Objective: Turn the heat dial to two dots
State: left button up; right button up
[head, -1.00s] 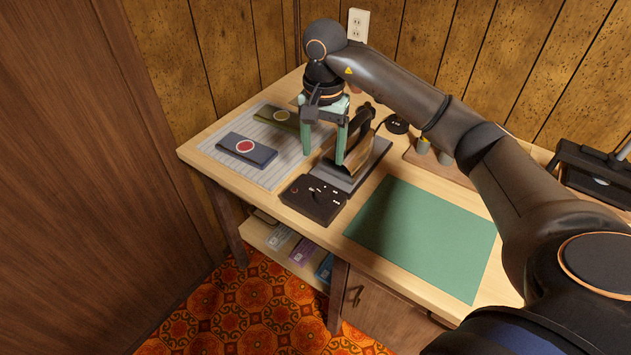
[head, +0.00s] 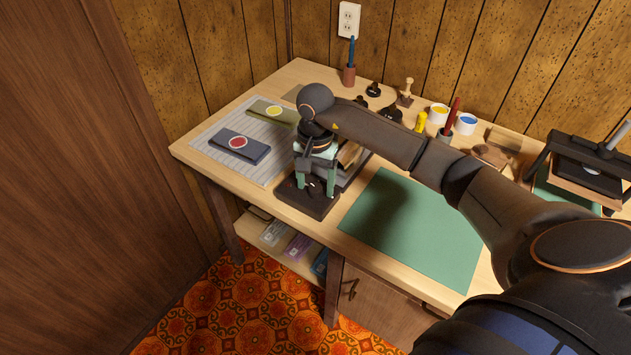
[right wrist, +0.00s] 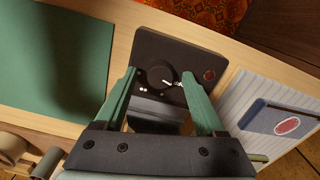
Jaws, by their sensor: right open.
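The heat dial (right wrist: 159,75) is a round black knob on a flat black control box (right wrist: 190,54), with a white pointer line and small white dot marks beside it. In the right wrist view the pointer lies toward the right. I cannot count the dots at its tip. The box (head: 295,197) also shows near the table's front edge in the head view. My right gripper (head: 316,189) points down over the box. Its green fingers are open on either side of the dial, apart from it as far as I can see. My left gripper is not in view.
A red round mark (right wrist: 209,75) is on the box. The iron (head: 350,154) is mostly hidden behind my gripper. A green mat (head: 415,230) lies to the right. A striped cloth (head: 215,157) with a blue pouch (head: 240,147) and an olive pouch (head: 272,112) lies to the left.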

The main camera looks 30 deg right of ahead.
grip_shut()
dwell(0.4)
jog(key=shift+m, duration=0.3)
jog(key=m, duration=0.4)
jog(key=shift+m, duration=0.4)
jog(key=m, duration=1)
jog(key=shift+m, duration=2.3)
